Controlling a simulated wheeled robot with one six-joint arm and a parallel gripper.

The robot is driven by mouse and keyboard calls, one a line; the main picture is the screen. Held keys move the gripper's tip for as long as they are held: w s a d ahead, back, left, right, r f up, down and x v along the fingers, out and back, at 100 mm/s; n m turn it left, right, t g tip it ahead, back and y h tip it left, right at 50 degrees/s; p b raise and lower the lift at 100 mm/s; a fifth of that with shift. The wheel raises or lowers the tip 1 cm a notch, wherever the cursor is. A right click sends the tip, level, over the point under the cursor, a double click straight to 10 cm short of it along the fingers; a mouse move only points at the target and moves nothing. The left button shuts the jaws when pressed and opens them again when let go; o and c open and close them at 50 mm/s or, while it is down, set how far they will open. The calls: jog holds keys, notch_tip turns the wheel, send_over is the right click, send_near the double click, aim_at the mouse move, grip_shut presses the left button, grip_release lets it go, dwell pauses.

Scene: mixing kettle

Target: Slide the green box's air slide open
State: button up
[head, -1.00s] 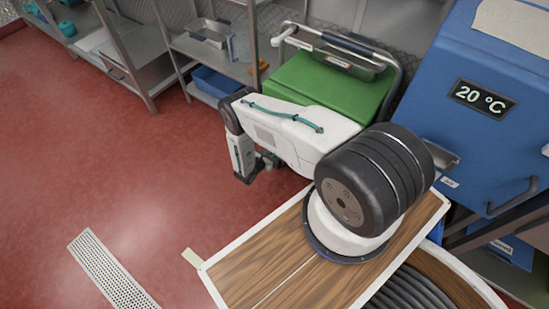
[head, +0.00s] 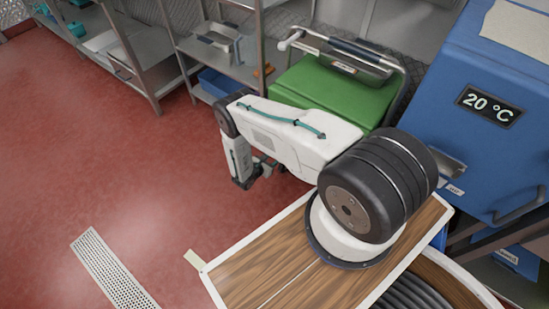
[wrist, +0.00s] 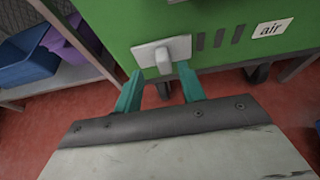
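The green box (head: 325,92) stands beyond my arm in the head view. Its front face (wrist: 225,15) fills the top of the wrist view. On it is the air slide, a pale grey plate with a protruding knob (wrist: 163,60). Several dark vent slots (wrist: 220,38) lie right of the plate, then a label reading "air" (wrist: 272,28). My gripper (wrist: 159,73) is open, its teal fingers pointing at the box. The knob shows between the fingertips, with a gap on each side. I cannot tell how deep the fingers reach. In the head view my arm mostly hides the gripper.
A blue machine (head: 450,110) reading 20 °C stands right of the green box. Steel shelving (head: 190,45) stands to the left, with a blue bin (wrist: 25,58) low on it. Castors (wrist: 258,73) show beneath the box. The red floor (head: 130,170) at left is clear.

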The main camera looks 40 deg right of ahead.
jog(key=shift+v, duration=2.35)
jog(key=s+m+g, duration=0.1)
jog(key=s+g, duration=0.1)
jog(key=s, duration=0.4)
jog(key=s+a+r+m+g+y, duration=0.1)
jog(key=a+r+m+g+y, duration=0.3)
jog(key=r, duration=1.2)
jog(key=s+r+m+g, duration=0.15)
jog(key=r+m, duration=0.45)
jog(key=r, duration=1)
jog(key=s+a+r+m+g+y, duration=0.1)
jog(key=a+r+m+g+y, duration=0.3)
jog(key=r, duration=1.2)
jog(key=s+a+r+m+t+y, duration=0.2)
jog(key=s+r+m+t, duration=0.1)
jog(key=s+r, duration=0.7)
jog(key=s+a+r+m+t+y, duration=0.3)
jog(key=s+r+t, duration=0.3)
jog(key=s+r, duration=0.4)
jog(key=shift+s+r, duration=0.3)
jog(key=shift+r, duration=2.75)
